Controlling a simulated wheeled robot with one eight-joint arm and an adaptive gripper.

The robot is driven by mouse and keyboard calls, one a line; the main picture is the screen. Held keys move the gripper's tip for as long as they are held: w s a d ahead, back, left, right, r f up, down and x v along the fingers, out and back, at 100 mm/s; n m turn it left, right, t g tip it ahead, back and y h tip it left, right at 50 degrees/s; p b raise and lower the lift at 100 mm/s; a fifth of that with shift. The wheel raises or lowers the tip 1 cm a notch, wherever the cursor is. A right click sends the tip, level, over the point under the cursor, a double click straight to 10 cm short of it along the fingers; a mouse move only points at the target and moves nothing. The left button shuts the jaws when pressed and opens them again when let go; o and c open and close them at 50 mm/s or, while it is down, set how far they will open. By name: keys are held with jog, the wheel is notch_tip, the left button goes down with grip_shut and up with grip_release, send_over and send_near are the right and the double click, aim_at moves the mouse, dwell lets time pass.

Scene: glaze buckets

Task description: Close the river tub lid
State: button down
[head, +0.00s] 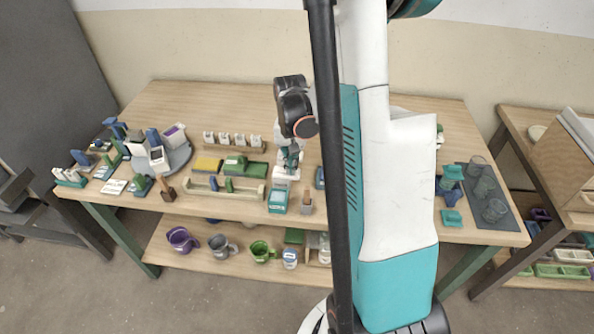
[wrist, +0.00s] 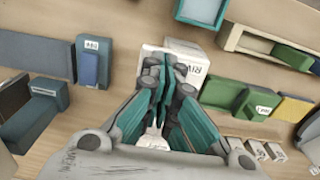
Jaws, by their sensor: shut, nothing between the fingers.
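A white tub with dark letters starting "RIV" (wrist: 198,58) sits on the table directly beyond my fingertips in the wrist view. In the head view the white tub (head: 287,173) is small and partly covered by my gripper (head: 289,160). My gripper also shows in the wrist view (wrist: 165,72). Its teal and grey fingers are together, with nothing held. The fingertips overlap the tub in the picture; I cannot tell whether they touch it. The fingers hide part of the tub's top, and I cannot make out how its lid stands.
A teal box (head: 278,200) stands in front of the tub, near the table edge. Green blocks (head: 235,163) lie to its left, and a row of white pieces (head: 231,141) stands behind them. A blue block (wrist: 90,67) stands beside the tub. Glasses stand on a dark mat (head: 487,222) at the right.

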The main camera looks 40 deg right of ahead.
notch_tip(320, 180, up, 7)
jog(key=p, duration=0.4)
jog(key=shift+s+d+p, duration=0.3)
jog(key=shift+s, duration=0.1)
dwell(0.9)
